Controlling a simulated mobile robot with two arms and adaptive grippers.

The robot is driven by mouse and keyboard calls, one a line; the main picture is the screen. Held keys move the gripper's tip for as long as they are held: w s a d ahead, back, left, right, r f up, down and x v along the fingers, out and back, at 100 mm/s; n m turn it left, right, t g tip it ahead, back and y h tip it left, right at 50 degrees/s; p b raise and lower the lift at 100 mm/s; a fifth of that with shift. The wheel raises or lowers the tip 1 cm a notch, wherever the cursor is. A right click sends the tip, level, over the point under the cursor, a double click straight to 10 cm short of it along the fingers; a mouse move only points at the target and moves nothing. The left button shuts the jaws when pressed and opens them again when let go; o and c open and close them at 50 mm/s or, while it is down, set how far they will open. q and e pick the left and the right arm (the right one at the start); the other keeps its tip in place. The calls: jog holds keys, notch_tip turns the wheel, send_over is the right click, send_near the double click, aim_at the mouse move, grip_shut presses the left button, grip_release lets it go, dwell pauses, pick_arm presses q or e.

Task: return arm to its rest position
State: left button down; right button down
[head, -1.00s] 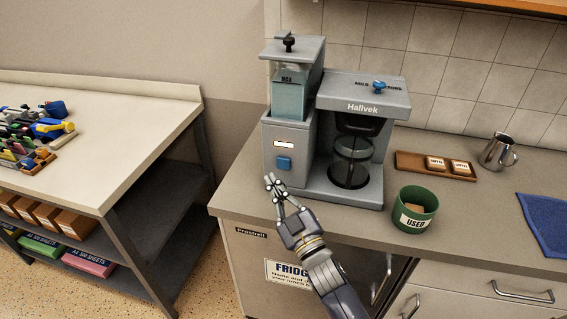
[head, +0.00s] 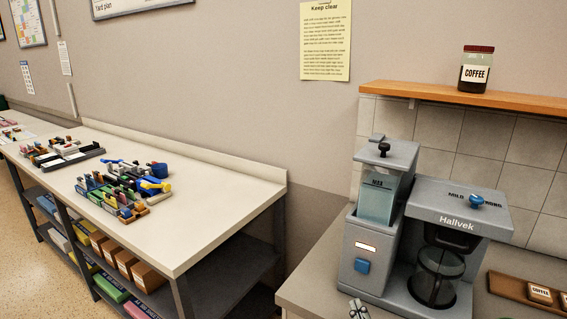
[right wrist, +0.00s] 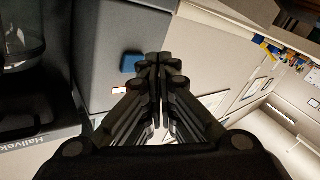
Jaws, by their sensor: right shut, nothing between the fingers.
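My right gripper (head: 358,309) shows only at its tip at the bottom edge of the head view, just in front of the coffee machine (head: 392,283). In the right wrist view the gripper (right wrist: 160,62) is shut with nothing between its fingers. The machine's blue button (head: 362,266) is above the fingertips in the head view, and it also shows in the right wrist view (right wrist: 131,63) beside the fingers. A gap between the fingers and the button cannot be judged. My left gripper is not in view.
The glass carafe (head: 437,276) stands in the machine, beside a wooden tray (head: 508,284) with small packets. A coffee jar (head: 476,69) stands on the shelf (head: 520,99) above. A long bench (head: 210,202) with tool organisers is at the left, with a gap before the counter.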

jog(key=s+d+f+m+g+h, duration=0.1)
jog(key=s+d+f+m+g, duration=0.2)
jog(key=s+f+g, duration=0.7)
jog(key=s+a+f+g, duration=0.1)
jog(key=s+f+g, duration=0.1)
jog(key=s, duration=0.7)
jog(key=s+f+g, duration=0.2)
jog(key=s+g, duration=0.1)
jog(key=s, duration=0.6)
notch_tip(320, 180, down, 25)
jog(key=s+g, duration=0.1)
jog(key=s+d+f+g, duration=0.1)
jog(key=s+d+f, duration=0.1)
jog(key=s+f, duration=1.5)
jog(key=shift+s+d, duration=0.25)
jog(key=shift+d, duration=0.15)
